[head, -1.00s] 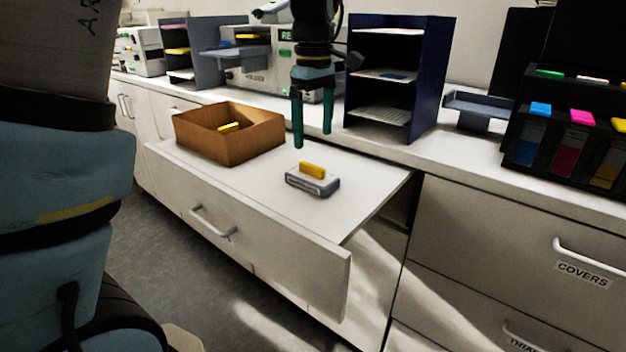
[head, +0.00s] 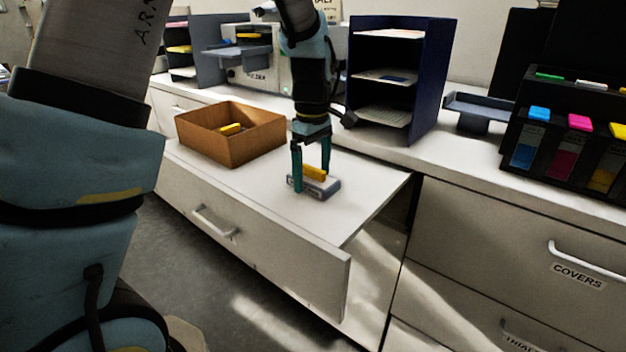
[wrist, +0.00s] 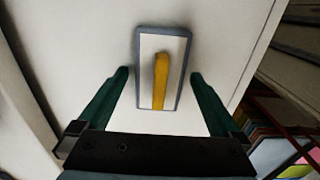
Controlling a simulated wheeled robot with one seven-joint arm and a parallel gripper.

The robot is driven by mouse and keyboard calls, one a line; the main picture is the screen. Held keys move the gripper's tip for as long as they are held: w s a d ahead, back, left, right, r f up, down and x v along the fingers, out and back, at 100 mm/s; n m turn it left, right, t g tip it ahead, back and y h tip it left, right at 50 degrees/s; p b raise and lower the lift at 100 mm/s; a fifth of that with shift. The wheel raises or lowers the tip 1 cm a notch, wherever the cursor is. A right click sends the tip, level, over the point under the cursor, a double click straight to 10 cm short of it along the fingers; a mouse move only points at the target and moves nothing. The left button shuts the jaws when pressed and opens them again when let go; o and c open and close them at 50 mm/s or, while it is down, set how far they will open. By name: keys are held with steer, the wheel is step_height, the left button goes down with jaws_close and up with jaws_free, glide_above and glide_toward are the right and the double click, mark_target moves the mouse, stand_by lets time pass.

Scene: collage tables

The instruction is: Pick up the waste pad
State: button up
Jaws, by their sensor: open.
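The waste pad is a small grey-edged block with a pale top and a yellow raised grip (head: 314,173). Its grey body (head: 326,190) rests on the white pulled-out surface. In the wrist view the pad (wrist: 146,62) lies ahead between my fingers, with its yellow grip (wrist: 161,80) lengthwise along the middle. My gripper (head: 311,182) is open above the pad in the head view, its green fingers to either side of the yellow grip. The gripper also shows in the wrist view (wrist: 160,85). I cannot tell whether the fingers touch the pad.
An open brown box (head: 255,142) with a yellow item inside (head: 230,129) stands to the left on the same surface. A dark blue shelf unit (head: 425,85) stands behind on the counter. Ink cartridges (head: 575,145) are at the right. The surface in front of the pad is clear.

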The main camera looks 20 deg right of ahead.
steer(key=c, duration=1.3)
steer(key=shift+c, duration=0.2)
steer(key=shift+r, duration=0.1)
